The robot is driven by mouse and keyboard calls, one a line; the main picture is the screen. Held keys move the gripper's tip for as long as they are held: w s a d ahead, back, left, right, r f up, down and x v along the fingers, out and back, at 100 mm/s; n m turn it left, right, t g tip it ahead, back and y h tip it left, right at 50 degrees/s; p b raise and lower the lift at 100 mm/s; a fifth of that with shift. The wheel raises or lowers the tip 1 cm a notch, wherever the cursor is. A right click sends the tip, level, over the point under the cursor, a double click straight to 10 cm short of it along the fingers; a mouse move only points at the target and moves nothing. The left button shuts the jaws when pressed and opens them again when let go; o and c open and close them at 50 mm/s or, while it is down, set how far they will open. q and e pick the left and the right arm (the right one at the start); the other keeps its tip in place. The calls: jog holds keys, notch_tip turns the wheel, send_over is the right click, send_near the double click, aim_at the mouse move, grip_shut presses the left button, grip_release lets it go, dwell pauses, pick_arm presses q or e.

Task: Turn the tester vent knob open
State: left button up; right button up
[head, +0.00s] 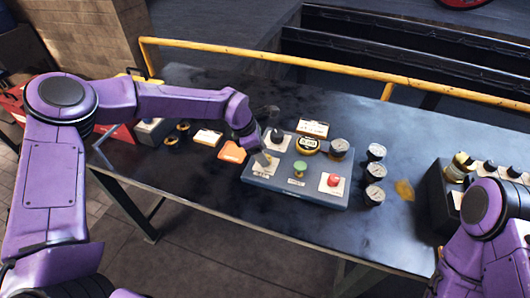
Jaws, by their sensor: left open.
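The tester (316,196) is a blue-grey box on the dark table. Its top carries a black knob (277,137), a green knob (299,168), a red knob (334,180) and a round gauge (308,145). I cannot read which knob is labelled vent. My left gripper (267,137) is open at the tester's left rear, beside the black knob, with one grey finger towards the back and one towards the front. Contact cannot be told. The front finger partly hides a white plate on the tester's left. My right arm is at the lower right; its gripper is not visible.
Several loose gauges (375,172) stand right of the tester. An orange piece (232,152) and small labelled parts lie left of it. A dark crate (439,197) with fittings sits at the right. A yellow rail (330,66) runs along the back.

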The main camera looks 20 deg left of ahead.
pick_arm(q)
jog(key=shift+x, duration=1.25)
jog(key=c, duration=1)
jog(key=shift+c, duration=0.2)
